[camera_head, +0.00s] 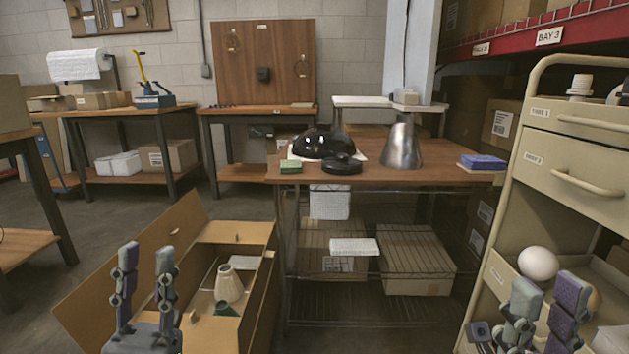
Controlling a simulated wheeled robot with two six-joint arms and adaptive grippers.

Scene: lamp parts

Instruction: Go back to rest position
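My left gripper (146,258) is at the lower left, fingers upright and apart, with nothing between them. My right gripper (547,298) is at the lower right, in front of a cream drawer cart (567,146). Its fingers are also upright and apart, and I see nothing held. A white globe (538,263) shows behind the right gripper. The lamp parts stand away from both grippers: a black dome (318,143), a black disc (342,164) and a silver cone (401,147) on the wooden table.
The wooden table (435,154) also holds a green block (291,166) and a blue stack (482,161). The crate contains a cream shade (229,284) and other parts; its flap (128,258) leans out to the left. Bare floor (40,300) shows at the left.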

